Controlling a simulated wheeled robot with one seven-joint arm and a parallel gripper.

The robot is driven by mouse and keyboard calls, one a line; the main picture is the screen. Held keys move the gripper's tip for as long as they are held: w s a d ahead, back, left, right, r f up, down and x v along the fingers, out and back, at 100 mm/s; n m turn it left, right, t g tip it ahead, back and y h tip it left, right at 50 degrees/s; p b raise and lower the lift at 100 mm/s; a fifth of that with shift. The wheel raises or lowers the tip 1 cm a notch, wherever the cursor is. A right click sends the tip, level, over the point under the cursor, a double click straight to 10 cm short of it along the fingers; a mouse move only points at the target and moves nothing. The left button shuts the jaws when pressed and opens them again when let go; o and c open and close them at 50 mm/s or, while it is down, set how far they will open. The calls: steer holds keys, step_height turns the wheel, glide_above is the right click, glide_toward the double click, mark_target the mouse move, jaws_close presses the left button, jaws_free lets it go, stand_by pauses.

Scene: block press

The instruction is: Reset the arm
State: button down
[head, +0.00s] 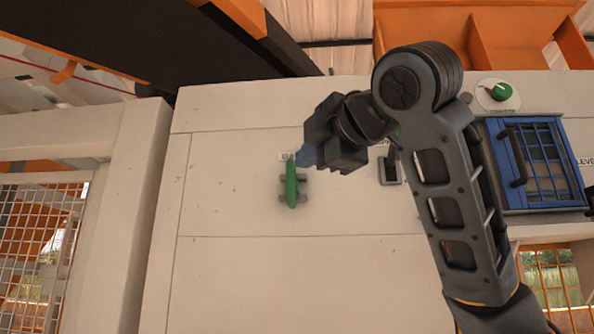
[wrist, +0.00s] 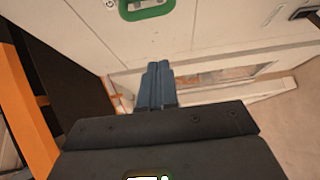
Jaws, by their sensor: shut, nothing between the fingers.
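My gripper (head: 306,157) is in front of the pale machine panel (head: 240,260), close to a green handle (head: 291,186) on a grey mount. In the head view its blue fingertips overlap the top right of that handle; I cannot tell whether they touch. In the wrist view the blue fingers of my gripper (wrist: 155,82) lie side by side, shut and empty. There the green handle (wrist: 146,8) is at the top edge, apart from the fingertips. A label behind the gripper is partly hidden.
A blue barred door (head: 540,165) with a black handle is at the right. A green knob (head: 501,92) sits above it. A dark lever (head: 389,168) is partly hidden by my arm. An orange bin (head: 470,35) stands at the top. Mesh fencing (head: 35,245) is at left.

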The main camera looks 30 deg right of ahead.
steer(key=shift+s, duration=0.8)
steer(key=shift+w, duration=0.1)
